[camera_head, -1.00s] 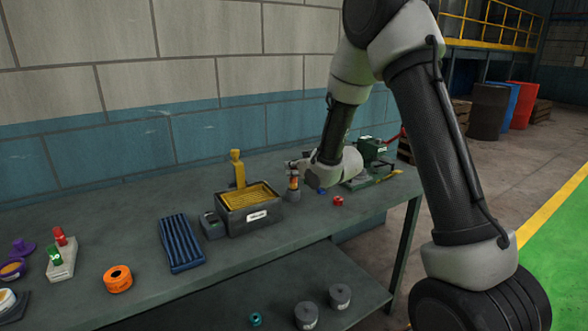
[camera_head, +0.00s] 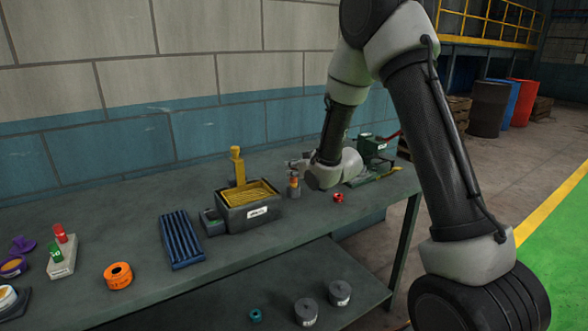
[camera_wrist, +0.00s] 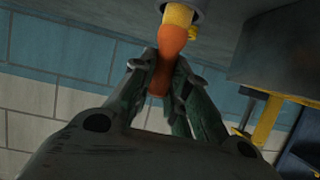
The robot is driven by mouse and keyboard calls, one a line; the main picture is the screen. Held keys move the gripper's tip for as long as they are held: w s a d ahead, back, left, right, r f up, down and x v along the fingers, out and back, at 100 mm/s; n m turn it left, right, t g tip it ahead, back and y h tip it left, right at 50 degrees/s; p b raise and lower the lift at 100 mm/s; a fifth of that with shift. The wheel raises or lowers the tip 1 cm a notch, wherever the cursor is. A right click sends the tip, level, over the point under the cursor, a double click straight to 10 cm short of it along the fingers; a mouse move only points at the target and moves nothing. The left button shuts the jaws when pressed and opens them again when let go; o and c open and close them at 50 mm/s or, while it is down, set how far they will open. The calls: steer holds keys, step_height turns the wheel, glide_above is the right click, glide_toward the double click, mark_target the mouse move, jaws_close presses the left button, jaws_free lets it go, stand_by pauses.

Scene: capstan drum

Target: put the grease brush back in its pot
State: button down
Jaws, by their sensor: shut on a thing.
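The grease brush (camera_wrist: 172,38) has an orange handle and a yellow band, and it shows at the top middle of the wrist view. My gripper (camera_wrist: 158,72) is shut on the orange handle.
A dark bin with yellow contents (camera_head: 262,212) stands just left of the pot. A red part (camera_head: 338,197) lies to the right, and a green machine (camera_head: 376,148) stands behind it. A blue ribbed tray (camera_head: 181,240) and an orange ring (camera_head: 118,276) are further left.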

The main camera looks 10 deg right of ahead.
steer(key=shift+f, duration=1.2)
stand_by(0.9)
steer(key=c, duration=1.3)
jaws_free()
steer(key=v, duration=0.7)
steer(key=shift+s, duration=0.25)
steer(key=shift+d+r, duration=0.15)
steer(key=shift+d, duration=0.05)
